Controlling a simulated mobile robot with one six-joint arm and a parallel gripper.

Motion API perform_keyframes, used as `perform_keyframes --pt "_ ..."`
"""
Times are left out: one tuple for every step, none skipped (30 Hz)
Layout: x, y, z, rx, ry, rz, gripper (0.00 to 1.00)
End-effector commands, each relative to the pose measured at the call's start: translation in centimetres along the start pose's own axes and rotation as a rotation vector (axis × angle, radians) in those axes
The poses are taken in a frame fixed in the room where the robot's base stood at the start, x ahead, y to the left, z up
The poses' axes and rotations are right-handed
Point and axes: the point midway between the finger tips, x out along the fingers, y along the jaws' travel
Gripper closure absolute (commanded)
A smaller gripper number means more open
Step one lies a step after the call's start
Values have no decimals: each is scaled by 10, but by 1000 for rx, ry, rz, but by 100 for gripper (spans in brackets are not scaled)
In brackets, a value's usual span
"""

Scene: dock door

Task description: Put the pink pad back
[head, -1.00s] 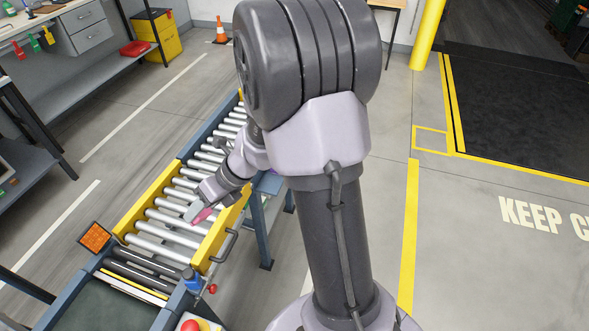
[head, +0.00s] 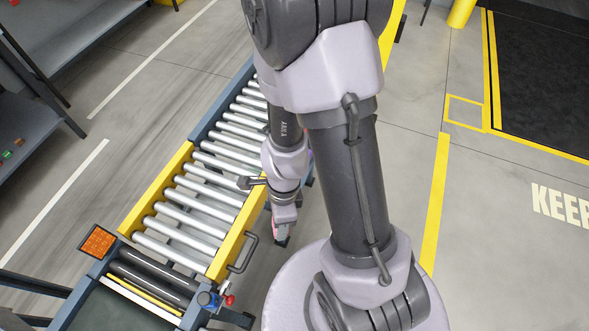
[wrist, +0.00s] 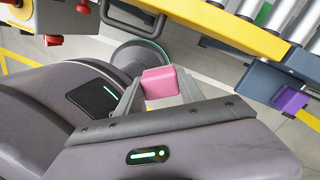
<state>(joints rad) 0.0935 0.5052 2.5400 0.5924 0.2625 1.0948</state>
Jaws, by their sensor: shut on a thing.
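My gripper (head: 282,238) is shut on the pink pad (wrist: 158,82), which shows as a small block between the fingertips in the wrist view. In the head view my gripper points down beside the right side of the roller conveyor (head: 200,190), outside its yellow rail, and only a sliver of the pad (head: 280,243) shows. A purple pad (wrist: 292,101) sits in a blue-grey holder (wrist: 262,82) at the conveyor's side, at the right of the wrist view, apart from my gripper. The pink pad's own place cannot be made out.
A dark handle (head: 244,253) sticks out from the yellow rail near my gripper. The floor (head: 405,180) to the right is clear.

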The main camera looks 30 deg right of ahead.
Motion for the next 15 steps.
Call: perform_keyframes --pt "8 5 -12 -89 24 2 88" --pt "12 6 -20 -161 40 2 88" --pt "16 3 -30 -263 60 2 88" --pt "19 1 -36 -344 75 0 88" --pt "22 -2 -43 -425 89 -3 88" --pt "23 -6 -49 -527 105 -10 88" --pt "24 -9 -52 -597 115 -15 88" --pt "25 -12 -54 -664 124 -21 88" --pt "25 -16 -56 -759 136 -29 88" --pt "25 -20 -56 -816 143 -36 88" --pt "24 -22 -56 -853 147 -38 88" --pt "24 -23 -55 -878 149 -40 88" --pt "24 -24 -55 -894 151 -41 88" --pt "24 -25 -55 -908 152 -42 88" --pt "23 -26 -55 -922 153 -43 88"
